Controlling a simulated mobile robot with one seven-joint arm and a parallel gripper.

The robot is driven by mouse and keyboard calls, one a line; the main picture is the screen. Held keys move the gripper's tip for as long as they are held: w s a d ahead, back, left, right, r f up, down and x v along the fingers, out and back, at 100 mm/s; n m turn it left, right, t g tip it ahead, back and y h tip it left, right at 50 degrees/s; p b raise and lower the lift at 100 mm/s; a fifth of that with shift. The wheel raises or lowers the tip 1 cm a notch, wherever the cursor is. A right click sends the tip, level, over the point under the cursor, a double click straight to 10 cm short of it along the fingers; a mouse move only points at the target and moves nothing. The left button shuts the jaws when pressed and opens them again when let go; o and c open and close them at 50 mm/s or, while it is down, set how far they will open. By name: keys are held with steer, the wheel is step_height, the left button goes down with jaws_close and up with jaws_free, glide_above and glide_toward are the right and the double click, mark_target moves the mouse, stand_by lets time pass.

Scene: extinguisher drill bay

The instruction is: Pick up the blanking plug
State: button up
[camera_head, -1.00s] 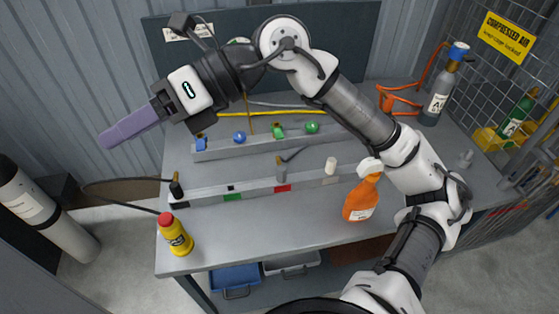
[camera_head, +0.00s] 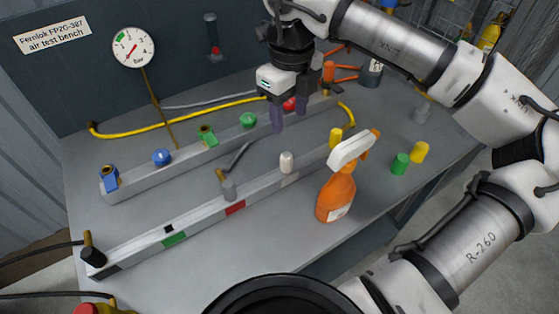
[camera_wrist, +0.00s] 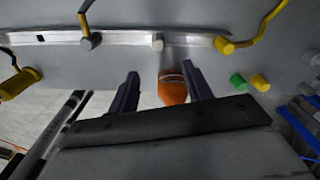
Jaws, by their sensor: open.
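No label shows which piece is the blanking plug. A white, cap-like plug (camera_head: 287,162) stands upright on the front rail, and it also shows in the wrist view (camera_wrist: 157,42). A loose green cylinder (camera_head: 400,163) and a loose yellow cylinder (camera_head: 419,152) stand on the bench at the right. They also show in the wrist view, green (camera_wrist: 237,82) and yellow (camera_wrist: 260,82). My gripper (camera_head: 289,115) points down near the back rail, with purple fingers apart and nothing between them. In the head view it appears above the white plug, not touching it.
An orange spray bottle (camera_head: 337,192) stands in front of the front rail (camera_head: 200,221). The back rail (camera_head: 180,162) carries blue, green and red valve knobs. A yellow hose (camera_head: 180,122) runs behind it.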

mark_target(287, 155)
step_height(287, 155, down, 8)
steer(key=shift+s+r+p, duration=0.15)
steer(key=shift+p, duration=0.45)
steer(key=shift+a+f+p, duration=0.2)
steer(key=shift+f+p, duration=0.8)
steer(key=shift+f, duration=1.7)
steer(key=c, duration=1.1)
